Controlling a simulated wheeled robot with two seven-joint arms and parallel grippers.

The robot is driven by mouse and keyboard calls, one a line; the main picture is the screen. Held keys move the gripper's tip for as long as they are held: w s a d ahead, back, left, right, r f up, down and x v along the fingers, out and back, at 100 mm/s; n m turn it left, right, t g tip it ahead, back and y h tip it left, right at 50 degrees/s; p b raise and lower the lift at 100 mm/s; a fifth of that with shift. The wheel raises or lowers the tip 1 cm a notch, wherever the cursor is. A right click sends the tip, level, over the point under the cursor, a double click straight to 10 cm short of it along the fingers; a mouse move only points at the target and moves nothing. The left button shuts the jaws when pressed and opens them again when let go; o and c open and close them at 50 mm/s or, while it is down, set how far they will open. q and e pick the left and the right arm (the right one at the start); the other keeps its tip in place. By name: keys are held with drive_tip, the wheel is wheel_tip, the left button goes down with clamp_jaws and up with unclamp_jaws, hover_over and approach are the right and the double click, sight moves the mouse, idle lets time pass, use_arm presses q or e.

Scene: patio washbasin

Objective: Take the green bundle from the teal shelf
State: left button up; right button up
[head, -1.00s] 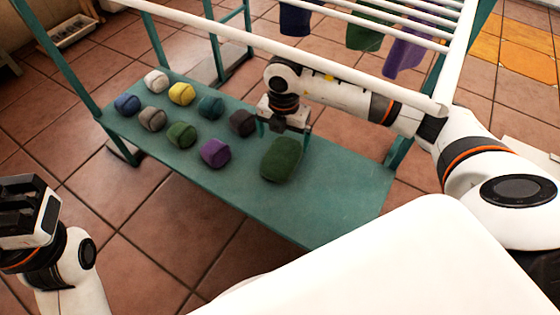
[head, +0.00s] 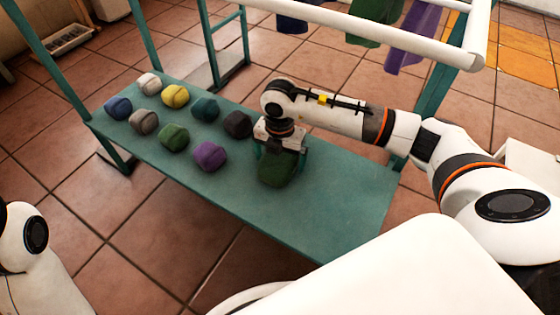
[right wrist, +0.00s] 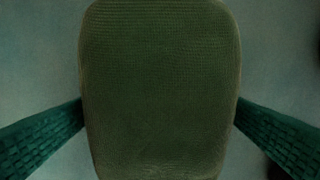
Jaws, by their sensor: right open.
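A large dark green bundle (head: 277,170) lies on the teal shelf (head: 335,205), right of the smaller bundles. My right gripper (head: 279,158) is directly above it, pointing down, with its fingers on either side. In the right wrist view the bundle (right wrist: 160,85) fills the middle between two open teal fingers, which lie close to its left and right sides; I cannot tell whether they touch it. The gripper body hides the bundle's top in the head view. A smaller green bundle (head: 173,137) sits among the others. My left gripper is out of view.
Several small bundles sit in two rows on the shelf's left part, including purple (head: 209,155), black (head: 237,124) and yellow (head: 175,96). A white rail (head: 370,35) and hanging cloths (head: 412,38) are above. The shelf's right part is clear.

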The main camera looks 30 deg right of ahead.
drive_tip(key=shift+c, duration=0.3)
drive_tip(key=c, duration=0.9)
drive_tip(key=shift+o, duration=0.2)
drive_tip(key=shift+r, duration=0.15)
